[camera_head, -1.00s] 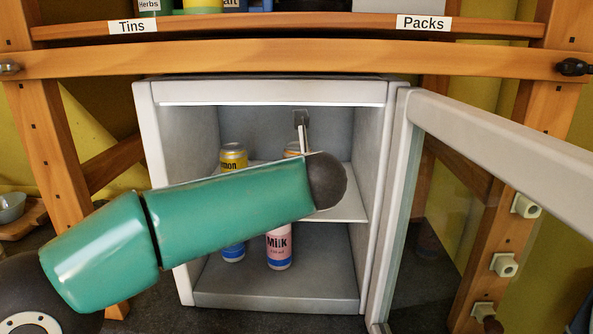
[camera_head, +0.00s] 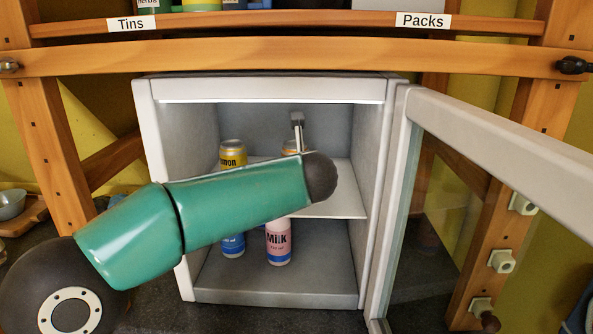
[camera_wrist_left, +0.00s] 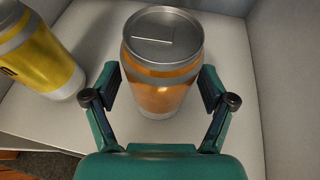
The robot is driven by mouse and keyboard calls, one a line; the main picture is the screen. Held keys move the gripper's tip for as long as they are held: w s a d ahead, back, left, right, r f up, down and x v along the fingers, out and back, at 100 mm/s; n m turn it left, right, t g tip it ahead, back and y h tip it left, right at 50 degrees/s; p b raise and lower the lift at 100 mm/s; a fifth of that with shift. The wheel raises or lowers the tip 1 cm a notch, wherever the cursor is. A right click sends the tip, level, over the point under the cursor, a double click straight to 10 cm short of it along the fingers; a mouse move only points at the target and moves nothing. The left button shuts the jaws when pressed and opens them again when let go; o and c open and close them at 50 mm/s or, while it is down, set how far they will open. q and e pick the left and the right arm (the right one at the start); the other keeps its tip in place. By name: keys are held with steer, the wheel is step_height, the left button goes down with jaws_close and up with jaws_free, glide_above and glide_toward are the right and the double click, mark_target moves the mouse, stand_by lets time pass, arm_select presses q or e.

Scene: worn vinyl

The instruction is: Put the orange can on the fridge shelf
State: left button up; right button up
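The orange can (camera_wrist_left: 160,80) stands upright on the white fridge shelf (camera_wrist_left: 40,120) in the left wrist view. My left gripper (camera_wrist_left: 162,86) is open around it, one finger on each side, with narrow gaps between the pads and the can. In the head view only a small part of the can (camera_head: 290,147) shows behind my green arm, and the gripper's fingers are hidden there. The fridge shelf (camera_head: 345,203) is the middle one inside the open fridge (camera_head: 150,130). My right gripper is not in view.
A yellow lemon can (camera_head: 232,153) stands left of the orange can, close by in the wrist view (camera_wrist_left: 35,55). A pink milk can (camera_head: 278,243) and a blue-based can (camera_head: 233,245) are below. The fridge door (camera_head: 500,150) is open to the right.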

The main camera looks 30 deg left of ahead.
arm_select(q)
steer(key=shift+r, duration=0.1)
steer(key=v, duration=1.2)
steer(key=shift+b, duration=0.35)
